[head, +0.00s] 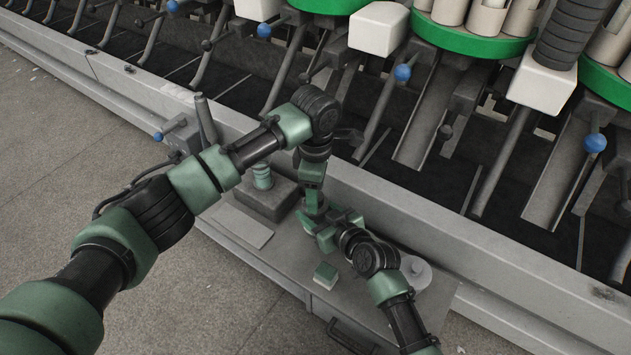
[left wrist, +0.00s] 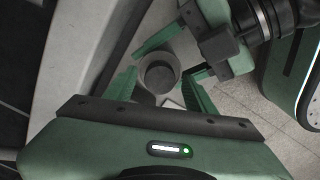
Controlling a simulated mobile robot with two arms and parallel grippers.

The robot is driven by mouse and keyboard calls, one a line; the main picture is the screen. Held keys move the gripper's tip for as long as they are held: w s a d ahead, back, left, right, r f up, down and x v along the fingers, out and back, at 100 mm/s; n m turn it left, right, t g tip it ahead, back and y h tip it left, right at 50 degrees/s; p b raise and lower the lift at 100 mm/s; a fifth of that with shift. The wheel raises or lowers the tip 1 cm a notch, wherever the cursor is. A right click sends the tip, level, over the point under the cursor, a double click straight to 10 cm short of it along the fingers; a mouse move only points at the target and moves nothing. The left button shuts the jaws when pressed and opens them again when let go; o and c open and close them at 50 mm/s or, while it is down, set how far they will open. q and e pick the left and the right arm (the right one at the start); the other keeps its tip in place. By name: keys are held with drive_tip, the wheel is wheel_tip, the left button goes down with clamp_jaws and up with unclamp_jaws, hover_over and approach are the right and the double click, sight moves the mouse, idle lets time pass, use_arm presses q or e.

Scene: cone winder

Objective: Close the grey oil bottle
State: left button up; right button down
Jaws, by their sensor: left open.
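The grey oil bottle (left wrist: 158,77) stands below my left gripper in the left wrist view. Its round top shows as a grey ring with a darker middle; I cannot tell whether a cap sits in it. My left gripper (left wrist: 160,92) is open, pointing down, with one finger on each side of the bottle's outline. In the head view both grippers, left (head: 312,206) and right (head: 318,226), meet over the bench and mostly hide the bottle.
A grey bench (head: 270,262) stands along the machine's rail. It carries a grey block (head: 262,203) with a green-ringed part on it, a flat grey plate (head: 242,228), a small green-and-white box (head: 325,275) and a pale round spool (head: 416,272). Machine levers rise behind.

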use_arm(q)
drive_tip(key=shift+f, duration=0.15)
clamp_jaws()
